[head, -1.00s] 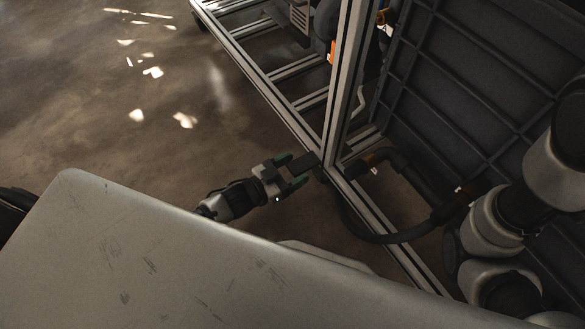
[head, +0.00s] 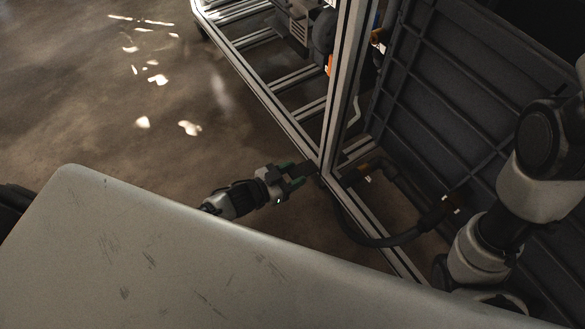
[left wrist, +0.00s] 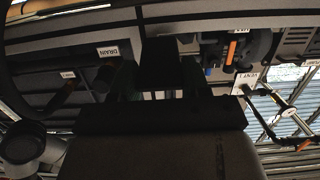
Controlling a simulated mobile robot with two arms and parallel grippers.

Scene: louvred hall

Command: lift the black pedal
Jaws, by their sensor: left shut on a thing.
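The black pedal (head: 308,168) is a short dark bar at the lower corner of the metal frame, near the foot of the upright post. My left gripper (head: 291,176), with green fingertips, is shut on it from the left. In the left wrist view the pedal (left wrist: 160,68) shows as a dark upright block between the dark fingers. Where the pedal joins the frame is too dark to tell. My right arm shows at the right of the head view, but its gripper is out of sight.
The aluminium frame (head: 268,98) runs from the top to the post. A dark ribbed panel (head: 455,110) stands to its right. A black hose (head: 385,240) curves below the post. In the left wrist view a DRAIN label (left wrist: 108,51) shows. The floor at left (head: 80,95) is clear.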

